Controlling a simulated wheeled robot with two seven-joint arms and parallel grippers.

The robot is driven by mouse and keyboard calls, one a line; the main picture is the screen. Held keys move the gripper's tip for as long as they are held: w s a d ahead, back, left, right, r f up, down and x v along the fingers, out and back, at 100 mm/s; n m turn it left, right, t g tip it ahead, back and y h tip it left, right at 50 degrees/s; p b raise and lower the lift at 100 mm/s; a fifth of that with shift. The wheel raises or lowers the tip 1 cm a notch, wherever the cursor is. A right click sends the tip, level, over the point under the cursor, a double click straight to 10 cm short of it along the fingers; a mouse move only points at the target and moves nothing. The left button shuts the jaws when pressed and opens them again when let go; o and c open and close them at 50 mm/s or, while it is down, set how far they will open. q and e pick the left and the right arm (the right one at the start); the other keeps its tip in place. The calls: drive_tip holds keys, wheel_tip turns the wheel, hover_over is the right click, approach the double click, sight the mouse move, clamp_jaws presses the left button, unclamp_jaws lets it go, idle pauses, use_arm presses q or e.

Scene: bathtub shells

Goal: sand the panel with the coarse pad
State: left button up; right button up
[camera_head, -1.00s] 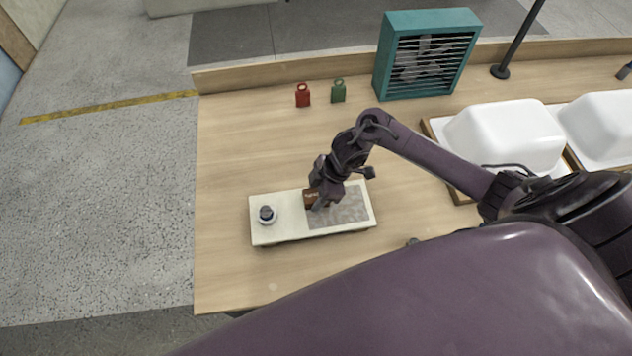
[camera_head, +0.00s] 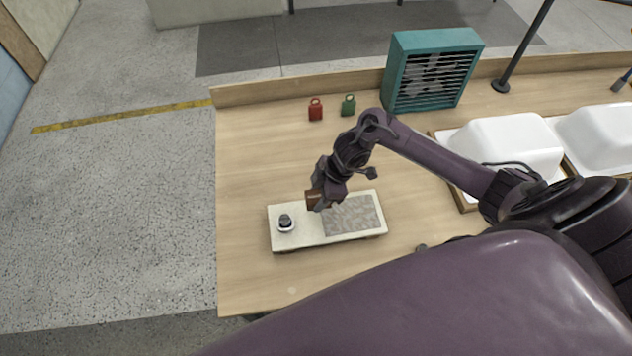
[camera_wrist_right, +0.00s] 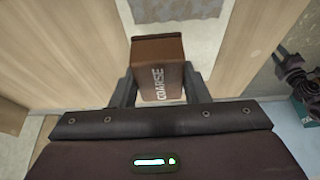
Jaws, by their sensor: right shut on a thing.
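My right gripper (camera_head: 321,199) is shut on the coarse pad, a brown block (camera_wrist_right: 158,56) with "COARSE" lettered on its side. In the right wrist view the block sits between the two dark fingers (camera_wrist_right: 158,90). In the head view the pad (camera_head: 313,199) is over the back edge of the pale panel (camera_head: 303,232); whether it touches cannot be told. My left gripper is not in view.
A red tag-like block (camera_head: 315,110) and a green one (camera_head: 348,105) stand near the back ledge. White tub shells (camera_head: 512,145) lie at the right. The wooden bench (camera_head: 255,150) is clear left of the arm.

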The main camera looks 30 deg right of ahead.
drive_tip(key=shift+w+r+p, duration=0.1)
drive_tip(key=shift+r+p, duration=0.2)
drive_tip(key=shift+r, duration=0.55)
drive_tip(key=shift+s+a+r, duration=0.1)
drive_tip(key=shift+s+r, duration=0.1)
drive_tip(key=shift+r, duration=0.15)
drive_tip(key=shift+w+f, duration=0.1)
drive_tip(key=shift+w, duration=0.05)
